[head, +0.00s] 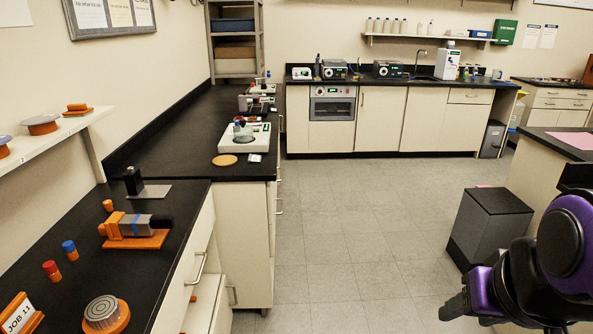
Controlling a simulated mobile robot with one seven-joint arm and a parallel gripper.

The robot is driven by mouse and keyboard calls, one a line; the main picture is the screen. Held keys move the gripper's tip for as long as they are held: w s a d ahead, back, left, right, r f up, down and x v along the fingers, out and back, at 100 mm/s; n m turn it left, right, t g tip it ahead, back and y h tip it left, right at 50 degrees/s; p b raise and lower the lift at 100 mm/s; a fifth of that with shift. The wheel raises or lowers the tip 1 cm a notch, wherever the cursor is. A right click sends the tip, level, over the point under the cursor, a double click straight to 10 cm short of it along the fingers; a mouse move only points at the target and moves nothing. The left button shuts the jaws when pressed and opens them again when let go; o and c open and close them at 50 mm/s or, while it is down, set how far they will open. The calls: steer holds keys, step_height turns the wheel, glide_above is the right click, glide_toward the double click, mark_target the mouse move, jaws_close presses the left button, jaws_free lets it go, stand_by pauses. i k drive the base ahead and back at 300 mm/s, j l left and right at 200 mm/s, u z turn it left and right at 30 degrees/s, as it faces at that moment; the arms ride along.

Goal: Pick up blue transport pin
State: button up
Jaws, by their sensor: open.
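A small pin with a blue top and an orange lower part, the blue transport pin (69,250), stands on the black counter at the left. A similar pin with a red top (51,270) stands just in front of it, to its left. My gripper (452,309) is at the lower right, over the floor and far from the pins. It is open and nothing shows in it. Its fingertips are small and dark and hard to make out.
An orange and grey device with a blue band (137,227) sits right of the pins. A round metal disc on an orange base (102,312) and a JOB 11 sign (18,315) are nearer. A grey bin (489,225) stands at the right. The middle floor (330,240) is clear.

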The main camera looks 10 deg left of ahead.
mark_target(69, 246)
steer(key=i+l+u, duration=0.2)
steer(key=i, duration=0.3)
steer(key=i+l+u, duration=0.15)
steer(key=i, duration=0.35)
steer(key=i+u, duration=0.15)
steer(key=u, duration=0.25)
steer(key=i+u, duration=0.15)
steer(key=u, duration=0.3)
steer(key=i+u, duration=0.15)
steer(key=u, duration=0.25)
steer(key=i+u, duration=0.15)
steer(key=u, duration=0.25)
steer(key=i+u, duration=0.1)
steer(key=u, duration=0.35)
steer(key=i+l+u, duration=0.1)
steer(key=u, duration=0.3)
